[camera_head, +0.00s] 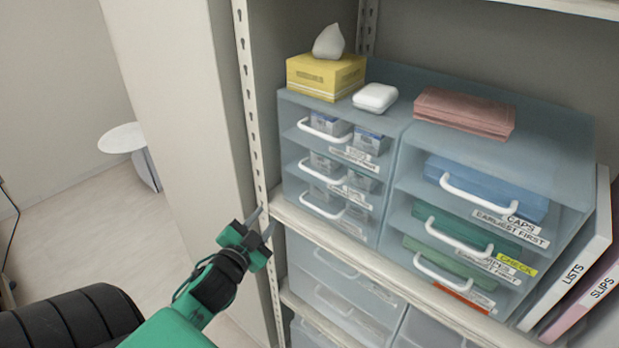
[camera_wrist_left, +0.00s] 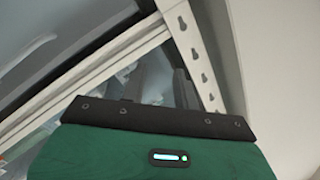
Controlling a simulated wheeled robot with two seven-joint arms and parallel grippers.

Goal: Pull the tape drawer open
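A translucent blue drawer cabinet (camera_head: 400,135) stands on a shelf. Its left column has three shut drawers with white handles: top (camera_head: 324,130), middle (camera_head: 320,173) and bottom (camera_head: 322,206). Small boxes show inside them. Their labels are too blurred to read, so I cannot tell which is the tape drawer. My left gripper (camera_head: 262,223) is open and empty, in front of the shelf's left post, left of and below the bottom handle, touching no drawer. In the left wrist view its dark fingers (camera_wrist_left: 158,90) stand apart near the shelf edge. My right gripper is not in view.
The right column has handled drawers, the top one labelled CAPS (camera_head: 490,195). A yellow tissue box (camera_head: 325,77), a white case (camera_head: 375,97) and a pink stack (camera_head: 463,112) lie on top. The perforated post (camera_head: 247,90) stands close to my gripper. Binders (camera_head: 575,262) stand at right.

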